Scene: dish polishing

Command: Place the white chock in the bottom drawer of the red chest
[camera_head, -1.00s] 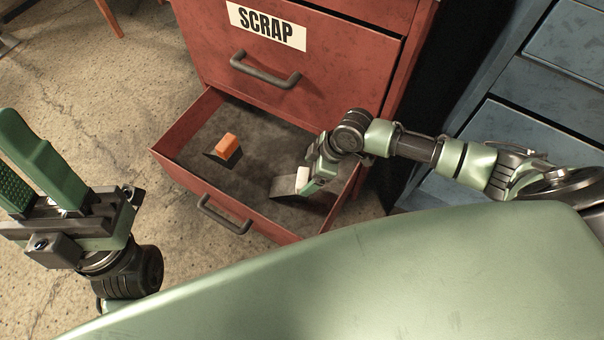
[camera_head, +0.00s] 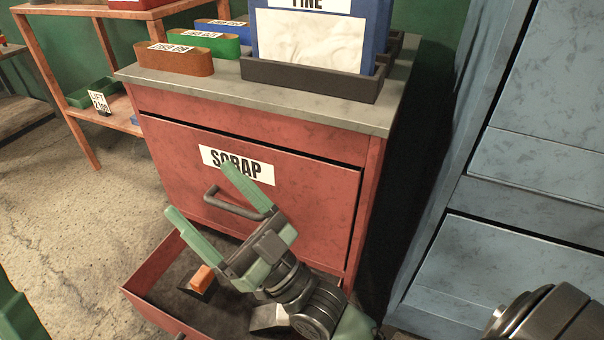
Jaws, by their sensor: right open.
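The red chest (camera_head: 300,205) has its bottom drawer (camera_head: 150,272) pulled out. A pale wedge, seemingly the white chock (camera_head: 266,318), lies in the drawer towards its right side, partly hidden behind my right gripper. My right gripper (camera_head: 204,191) is above the drawer with its two green fingers spread and nothing between them. Its fingertips point up and left, in front of the chest's front. Only a green part of my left gripper (camera_head: 15,315) shows at the lower left edge.
An orange-topped chock (camera_head: 202,279) lies in the same drawer, left of the pale one. The drawer above, labelled SCRAP, is shut. Abrasive belts and a blue box (camera_head: 320,35) stand on the chest's top. A blue cabinet (camera_head: 520,200) stands at the right, a shelf at the left.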

